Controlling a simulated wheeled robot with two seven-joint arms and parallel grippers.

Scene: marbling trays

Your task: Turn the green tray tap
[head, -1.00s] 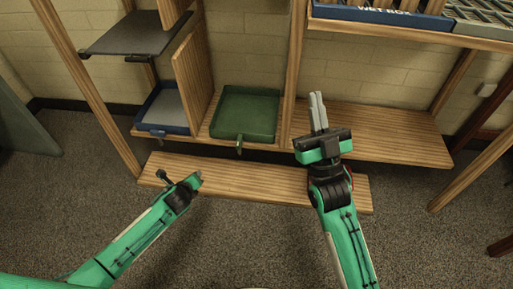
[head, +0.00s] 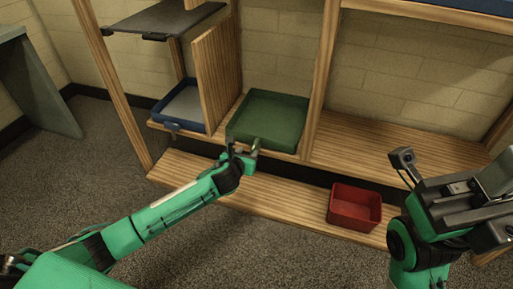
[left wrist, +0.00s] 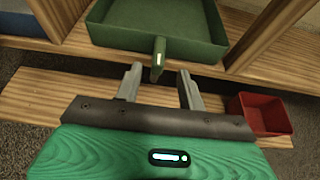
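The green tray (head: 270,118) sits on the middle shelf, between wooden uprights. Its tap (left wrist: 158,58) hangs from the middle of the front edge in the left wrist view; in the head view my gripper largely covers it. My left gripper (head: 248,148) is at the tray's front. In the left wrist view its two fingers (left wrist: 158,76) are apart, with the tap ahead of and between the tips. Contact with the tap cannot be told. My right gripper shows at the lower right of the head view, away from the tray; its finger opening is unclear.
A blue tray (head: 183,105) with its own tap stands left of the green one, past a wooden divider (head: 217,72). A red bin (head: 354,207) stands on the lower board (head: 280,205). A dark flat panel (head: 165,20) juts out at upper left. The right shelf (head: 400,150) is bare.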

